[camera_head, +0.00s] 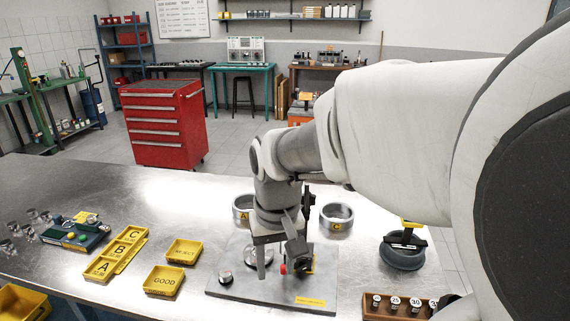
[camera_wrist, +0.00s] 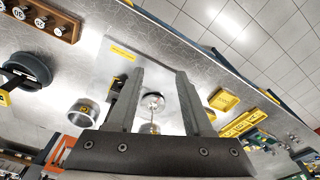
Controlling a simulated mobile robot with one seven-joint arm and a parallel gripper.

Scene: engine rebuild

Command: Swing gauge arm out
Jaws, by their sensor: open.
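The gauge fixture is a grey base plate (camera_head: 228,290) with a yellow label on the steel bench. A dark gauge part with a red knob (camera_head: 283,268) stands on it, partly covered by my gripper (camera_head: 281,262). In the wrist view the base plate (camera_wrist: 150,45) lies beyond my gripper (camera_wrist: 158,70). A dark part with a yellow mark (camera_wrist: 117,84) shows just left of the left finger and is partly hidden. A round silver piece on a thin post (camera_wrist: 152,101) shows between the fingers. My gripper is open and empty; contact with the gauge arm cannot be told.
Metal rings marked A (camera_head: 241,207) and C (camera_head: 337,217) stand behind the plate. Yellow trays GOOD (camera_head: 164,281), REJECT (camera_head: 184,252) and A-B-C (camera_head: 117,256) lie left. A dark ring-shaped tool (camera_head: 403,255) and a wooden rack (camera_head: 378,310) stand right.

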